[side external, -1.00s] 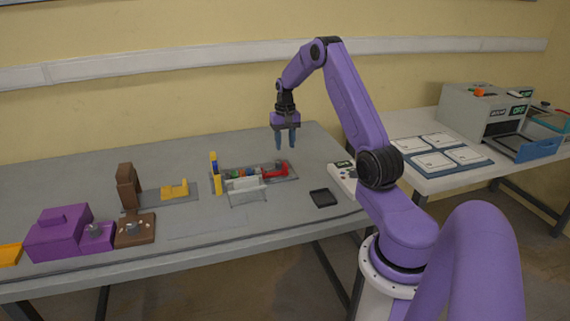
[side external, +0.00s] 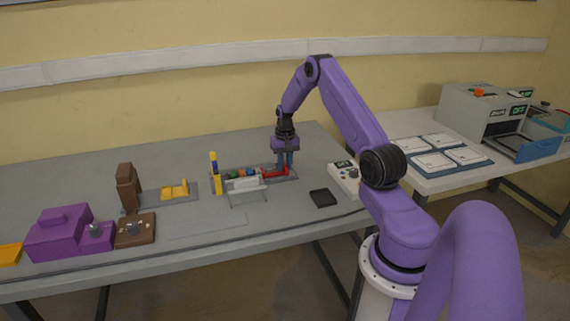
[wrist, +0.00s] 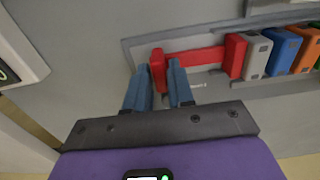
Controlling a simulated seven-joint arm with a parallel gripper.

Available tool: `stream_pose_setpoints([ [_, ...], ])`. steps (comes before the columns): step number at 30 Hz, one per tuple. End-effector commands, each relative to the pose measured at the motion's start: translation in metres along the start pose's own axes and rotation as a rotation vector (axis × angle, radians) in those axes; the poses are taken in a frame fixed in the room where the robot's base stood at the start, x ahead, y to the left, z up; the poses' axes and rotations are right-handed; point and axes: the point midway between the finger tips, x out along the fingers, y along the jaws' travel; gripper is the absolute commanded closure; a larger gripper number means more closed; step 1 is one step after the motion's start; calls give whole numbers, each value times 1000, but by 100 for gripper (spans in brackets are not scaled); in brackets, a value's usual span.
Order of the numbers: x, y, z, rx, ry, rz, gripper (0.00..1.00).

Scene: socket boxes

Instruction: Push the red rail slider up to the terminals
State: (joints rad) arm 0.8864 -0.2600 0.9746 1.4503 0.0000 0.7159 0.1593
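The red rail slider (wrist: 197,57) lies along a grey rail (wrist: 130,45), with an upright red plate (wrist: 158,70) at its left end in the wrist view and a red block (wrist: 235,56) at its other end. Coloured terminals (wrist: 285,50), grey, blue, orange and green, stand in a row beside that block, with little or no visible gap. My gripper (wrist: 160,72) is lowered, its blue fingers close together on either side of the upright plate. It appears shut on it. The slider also shows in the side view (side external: 270,173), partly behind the fingers.
A black tray (side external: 322,198) and a white control box (side external: 345,178) lie to the right. Brown and purple fixtures (side external: 60,233) stand at left.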

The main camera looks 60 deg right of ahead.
Motion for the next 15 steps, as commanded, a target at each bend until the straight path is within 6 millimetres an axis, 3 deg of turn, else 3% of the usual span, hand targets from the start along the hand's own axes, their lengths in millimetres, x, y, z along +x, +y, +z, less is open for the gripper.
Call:
stream_pose_setpoints([
  [2,0,0,0,0,0,0,100],
  [8,0,-2,0,-1,-1,0,100],
  [15,0,-29,0,-3,-1,-1,100],
])
